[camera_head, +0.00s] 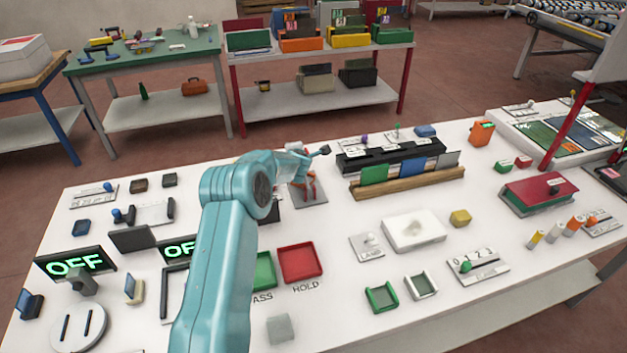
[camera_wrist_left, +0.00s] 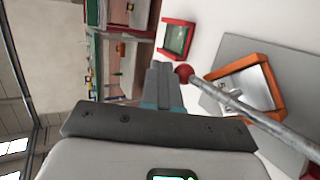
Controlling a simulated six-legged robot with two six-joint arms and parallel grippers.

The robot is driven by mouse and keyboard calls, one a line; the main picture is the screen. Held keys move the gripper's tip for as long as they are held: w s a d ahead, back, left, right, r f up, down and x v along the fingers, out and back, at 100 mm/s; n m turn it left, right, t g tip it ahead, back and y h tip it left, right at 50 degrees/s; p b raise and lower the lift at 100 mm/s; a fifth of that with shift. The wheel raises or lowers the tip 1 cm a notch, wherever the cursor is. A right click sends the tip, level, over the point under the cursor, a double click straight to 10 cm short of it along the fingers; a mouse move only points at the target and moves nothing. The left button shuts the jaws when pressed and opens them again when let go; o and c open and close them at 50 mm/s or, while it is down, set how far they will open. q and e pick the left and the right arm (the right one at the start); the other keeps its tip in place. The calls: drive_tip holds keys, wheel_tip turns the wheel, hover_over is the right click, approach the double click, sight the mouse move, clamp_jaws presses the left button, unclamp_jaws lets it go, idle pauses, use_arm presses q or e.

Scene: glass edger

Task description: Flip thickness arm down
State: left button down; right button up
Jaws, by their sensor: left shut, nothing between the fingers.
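The thickness arm appears as a grey rod (camera_wrist_left: 250,112) with a red ball knob (camera_wrist_left: 184,74) in the left wrist view. It crosses in front of an orange-framed plate (camera_wrist_left: 245,88) on a grey base (camera_wrist_left: 245,48). In the head view the grey base (camera_head: 318,193) sits behind my teal left arm, and the rod is mostly hidden. My left gripper (camera_head: 323,150) is shut and empty above this device. In the wrist view its fingertips (camera_wrist_left: 162,68) are right beside the red knob; I cannot tell whether they touch. My right gripper is not in view.
A black slotted rack (camera_head: 385,157) and a wooden rack with coloured panels (camera_head: 410,183) stand right of the device. A red HOLD tray (camera_head: 300,263) lies in front. OFF displays (camera_head: 75,264) stand at left. A white block (camera_head: 414,231) sits at mid-right.

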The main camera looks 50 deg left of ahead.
use_arm(q)
drive_tip(key=shift+a+f, duration=0.1)
drive_tip(key=shift+f, duration=0.1)
idle(0.3)
drive_tip(key=shift+r, duration=0.25)
drive_tip(key=s+r+p, duration=0.3)
drive_tip(key=r+p, duration=0.1)
drive_tip(key=r, duration=0.9)
drive_tip(key=shift+p, duration=0.35)
drive_tip(key=shift+s, duration=0.1)
